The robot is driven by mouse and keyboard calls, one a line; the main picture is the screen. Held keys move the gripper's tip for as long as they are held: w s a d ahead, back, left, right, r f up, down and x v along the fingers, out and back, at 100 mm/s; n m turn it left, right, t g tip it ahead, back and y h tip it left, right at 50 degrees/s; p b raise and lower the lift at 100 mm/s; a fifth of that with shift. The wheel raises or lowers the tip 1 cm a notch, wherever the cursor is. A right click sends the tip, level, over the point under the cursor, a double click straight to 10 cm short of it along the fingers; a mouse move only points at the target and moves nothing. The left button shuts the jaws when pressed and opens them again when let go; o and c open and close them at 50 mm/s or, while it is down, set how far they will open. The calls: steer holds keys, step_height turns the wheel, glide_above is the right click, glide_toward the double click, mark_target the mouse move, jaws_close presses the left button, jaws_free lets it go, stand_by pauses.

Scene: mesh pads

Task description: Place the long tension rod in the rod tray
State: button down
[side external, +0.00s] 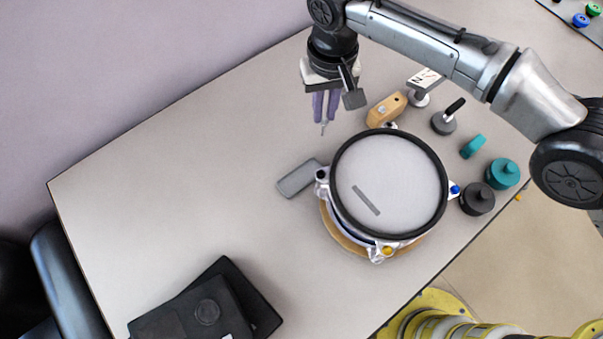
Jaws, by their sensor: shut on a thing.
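My gripper (323,119), with purple fingers, is above the table behind and to the left of the drum. It is shut on a thin, light piece (323,129) that shows just below the fingertips, seemingly the long tension rod. Most of it is hidden by the fingers, so its length cannot be told. A flat grey tray (298,180), likely the rod tray, lies on the table against the drum's left side. The gripper is apart from it, higher in the picture and slightly right. No rod can be made out in the tray.
A round mesh drum pad (400,180) with a dark bar (366,200) on its head stands beside the tray. A wooden block (386,109), a dark-handled tool (445,120) and teal and black weights (503,173) stand behind and right. Black cases (205,310) lie front left. The left table is clear.

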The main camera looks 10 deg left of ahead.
steer(key=shift+s+a+f, duration=0.25)
steer(key=shift+s+f, duration=0.1)
steer(key=shift+f, duration=1.6)
steer(key=shift+s+a+f, duration=0.3)
steer(key=shift+s+f, duration=0.05)
steer(key=shift+f, duration=1.65)
steer(key=shift+s+a+f, duration=0.25)
steer(key=shift+s+f, duration=0.1)
steer(key=shift+f, duration=1.6)
steer(key=shift+f+n, duration=0.15)
steer(key=shift+n, duration=0.15)
steer(key=c, duration=0.9)
jaws_free()
steer(key=shift+o, duration=0.2)
step_height(320, 180, up, 12)
steer(key=shift+r, duration=0.2)
